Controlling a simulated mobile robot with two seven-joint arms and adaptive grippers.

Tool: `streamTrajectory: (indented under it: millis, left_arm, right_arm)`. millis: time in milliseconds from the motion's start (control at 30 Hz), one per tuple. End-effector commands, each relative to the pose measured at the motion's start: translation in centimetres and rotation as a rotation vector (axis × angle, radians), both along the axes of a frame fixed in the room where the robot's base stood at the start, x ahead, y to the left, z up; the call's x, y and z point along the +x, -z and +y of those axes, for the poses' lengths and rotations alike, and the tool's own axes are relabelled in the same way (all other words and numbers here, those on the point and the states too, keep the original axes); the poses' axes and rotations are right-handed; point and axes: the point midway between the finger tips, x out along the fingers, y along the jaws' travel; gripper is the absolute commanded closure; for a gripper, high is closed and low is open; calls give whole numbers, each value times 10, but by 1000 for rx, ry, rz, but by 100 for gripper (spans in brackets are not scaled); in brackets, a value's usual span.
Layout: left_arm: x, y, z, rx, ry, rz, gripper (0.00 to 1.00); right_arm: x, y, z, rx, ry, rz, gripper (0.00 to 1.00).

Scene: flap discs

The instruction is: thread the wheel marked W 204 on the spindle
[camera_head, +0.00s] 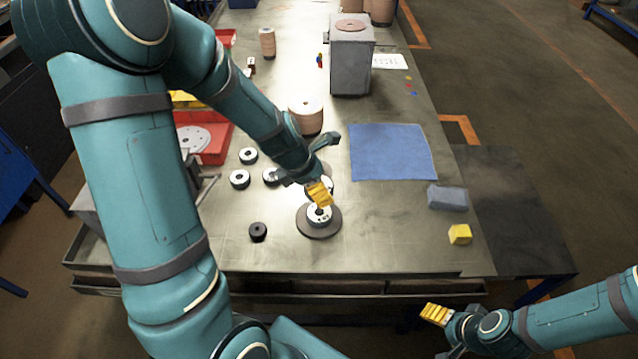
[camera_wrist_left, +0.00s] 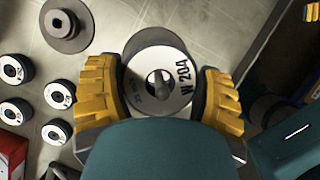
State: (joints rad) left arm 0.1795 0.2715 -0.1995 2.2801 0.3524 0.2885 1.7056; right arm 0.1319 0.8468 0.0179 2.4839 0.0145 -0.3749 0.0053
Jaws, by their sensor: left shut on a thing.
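The white-faced wheel marked W 204 (camera_wrist_left: 178,99) is between the yellow fingers of my left gripper (camera_wrist_left: 158,88), which is shut on its rim. In the head view, the wheel (camera_head: 319,215) and my left gripper (camera_head: 320,192) are over a round dark base plate (camera_head: 319,231). The wrist view shows part of that plate (camera_wrist_left: 150,38) beyond the wheel. A grey rounded post tip, the spindle (camera_wrist_left: 159,78), shows within the wheel's hole. How far down the wheel sits cannot be told. My right gripper (camera_head: 436,316) is off the table's front right, away from the wheel.
Several similar wheels (camera_head: 240,179) lie left of my left gripper. A black collar (camera_head: 258,232) lies left of the base plate. A blue mat (camera_head: 392,152), grey block (camera_head: 447,198) and yellow block (camera_head: 460,234) are at right. A red tray (camera_head: 215,140) is at left.

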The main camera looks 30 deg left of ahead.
Motion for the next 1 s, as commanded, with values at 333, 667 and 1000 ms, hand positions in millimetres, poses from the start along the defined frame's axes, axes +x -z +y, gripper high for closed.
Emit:
streamTrajectory:
  millis: [333, 667, 1000]
  left_arm:
    - [0, 25, 0, 0, 0, 0, 73]
    - [0, 33, 0, -1, 0, 1, 0]
    - [-2, 23, 2, 0, 1, -3, 0]
  right_arm:
    - [-3, 22, 1, 0, -6, 8, 28]
    - [-6, 28, 2, 1, -12, 15, 28]
    - [-6, 28, 2, 1, -12, 14, 28]
